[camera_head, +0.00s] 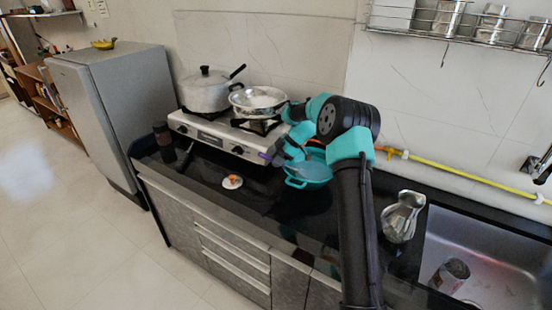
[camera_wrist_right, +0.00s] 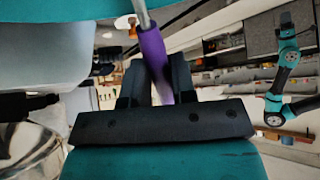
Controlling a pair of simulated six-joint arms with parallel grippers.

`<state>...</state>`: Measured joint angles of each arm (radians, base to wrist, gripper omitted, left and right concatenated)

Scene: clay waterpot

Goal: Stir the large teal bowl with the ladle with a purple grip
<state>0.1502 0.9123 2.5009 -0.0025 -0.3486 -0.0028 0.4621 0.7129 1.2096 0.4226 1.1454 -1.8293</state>
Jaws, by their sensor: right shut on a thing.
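The large teal bowl (camera_head: 297,183) sits on the black counter right of the stove, partly hidden behind my right arm. A teal surface along the top of the right wrist view (camera_wrist_right: 60,8) looks like its side. My right gripper (camera_head: 274,158) is beside the bowl's left side, between it and the stove. The ladle's purple grip (camera_head: 265,156) shows there too. In the right wrist view the right gripper (camera_wrist_right: 152,85) is shut on the ladle's purple grip (camera_wrist_right: 151,48), and a thin metal shaft runs up from it. The ladle's head is not clearly visible. My left gripper is not seen.
The stove (camera_head: 212,137) carries a lidded pot (camera_head: 205,95) and a silver pan (camera_head: 257,101). A metal vessel (camera_head: 403,217) stands right, by the sink (camera_head: 500,276). The front counter is mostly clear.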

